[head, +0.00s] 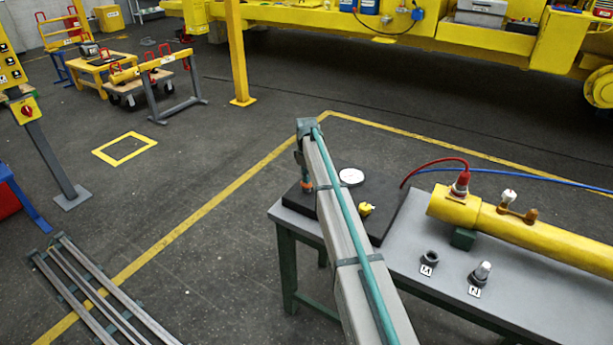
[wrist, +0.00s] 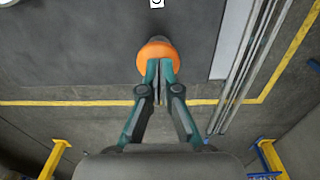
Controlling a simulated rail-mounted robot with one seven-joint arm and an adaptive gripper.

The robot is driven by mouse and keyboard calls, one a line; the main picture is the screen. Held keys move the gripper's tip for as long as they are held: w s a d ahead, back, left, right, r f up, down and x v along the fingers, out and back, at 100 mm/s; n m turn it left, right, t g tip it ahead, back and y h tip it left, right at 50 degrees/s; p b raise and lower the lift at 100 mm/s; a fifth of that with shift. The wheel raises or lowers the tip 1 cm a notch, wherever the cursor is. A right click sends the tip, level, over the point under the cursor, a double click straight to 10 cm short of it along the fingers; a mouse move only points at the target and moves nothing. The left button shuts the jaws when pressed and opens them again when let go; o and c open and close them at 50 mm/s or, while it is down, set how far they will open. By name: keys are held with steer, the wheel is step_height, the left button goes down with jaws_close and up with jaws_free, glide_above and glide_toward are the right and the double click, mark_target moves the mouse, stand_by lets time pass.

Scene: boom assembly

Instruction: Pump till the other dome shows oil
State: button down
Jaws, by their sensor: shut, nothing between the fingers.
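An orange round-topped button (wrist: 157,49) stands on the dark surface in the wrist view, with grey showing beneath it. Its orange also shows at the left of the black plate (head: 385,207) in the head view. My gripper (wrist: 158,64) is shut and empty, its fingertips right over the button and hiding part of it. I cannot tell whether they touch it. In the head view my gripper (head: 306,180) is partly hidden by my arm. A yellow cylinder (head: 555,240) lies at the right with a red hose fitting (head: 461,183) and a small white-topped fitting (head: 509,196). No oil can be made out.
The grey bench (head: 415,235) carries a white disc (head: 351,177), a small yellow part (head: 366,209) and two tagged fittings (head: 430,258) (head: 482,272). A red hose (head: 435,162) and blue hose (head: 530,175) run behind the cylinder. Metal rails (head: 100,295) lie on the floor.

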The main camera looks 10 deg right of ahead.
stand_by(0.3)
step_height(320, 180, up, 14)
steer(key=b, duration=0.1)
steer(key=shift+s+b, duration=0.15)
steer(key=shift+b, duration=0.15)
stand_by(0.9)
